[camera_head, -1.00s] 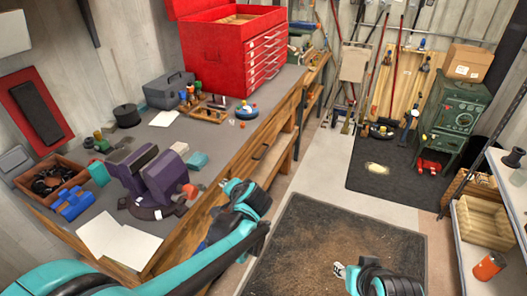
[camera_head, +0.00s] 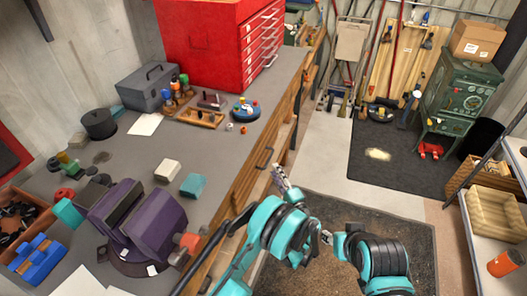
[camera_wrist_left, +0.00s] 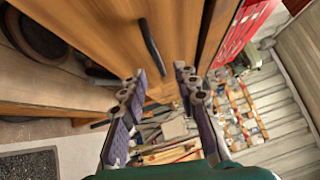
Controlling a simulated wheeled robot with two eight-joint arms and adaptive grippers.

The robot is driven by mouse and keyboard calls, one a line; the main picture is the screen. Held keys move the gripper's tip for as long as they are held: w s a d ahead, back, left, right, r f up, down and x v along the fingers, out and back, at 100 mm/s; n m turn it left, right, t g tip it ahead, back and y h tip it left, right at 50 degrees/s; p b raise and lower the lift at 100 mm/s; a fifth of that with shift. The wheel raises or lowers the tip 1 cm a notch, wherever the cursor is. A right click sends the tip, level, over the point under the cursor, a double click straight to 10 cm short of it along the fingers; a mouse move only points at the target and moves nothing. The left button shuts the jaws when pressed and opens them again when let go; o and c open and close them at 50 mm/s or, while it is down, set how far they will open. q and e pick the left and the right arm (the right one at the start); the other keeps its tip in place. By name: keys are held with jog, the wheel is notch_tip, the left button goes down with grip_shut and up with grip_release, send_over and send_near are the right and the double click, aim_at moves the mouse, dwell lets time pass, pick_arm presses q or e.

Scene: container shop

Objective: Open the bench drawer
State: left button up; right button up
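The bench drawer (camera_head: 250,176) is a wooden front under the grey bench top, flush with the bench as far as I can see. Its dark bar handle (camera_head: 264,158) also shows in the left wrist view (camera_wrist_left: 152,46). My left gripper (camera_head: 279,176) is just in front of the bench, close to the handle. In the left wrist view its two fingers (camera_wrist_left: 160,92) are apart with nothing between them, and the handle lies beyond the fingertips, not touched. My right gripper (camera_head: 327,238) shows only as a small part beside its dark and teal arm; its fingers are unclear.
A purple vise (camera_head: 130,220), a red tool chest (camera_head: 205,50) and a grey toolbox (camera_head: 145,88) stand on the bench. A dark mat (camera_head: 410,215) covers the floor. A shelf with an orange can (camera_head: 505,263) is at the right.

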aim_at(269, 159)
pick_arm(q)
jog(key=x, duration=0.2)
jog(key=b+x, duration=0.1)
jog(key=x, duration=0.2)
jog(key=b+x, duration=0.1)
jog(key=x, duration=0.1)
jog(key=shift+w+f, duration=0.25)
jog(key=shift+w, duration=0.2)
jog(key=shift+d, duration=0.1)
jog(key=shift+c, duration=0.4)
grip_shut()
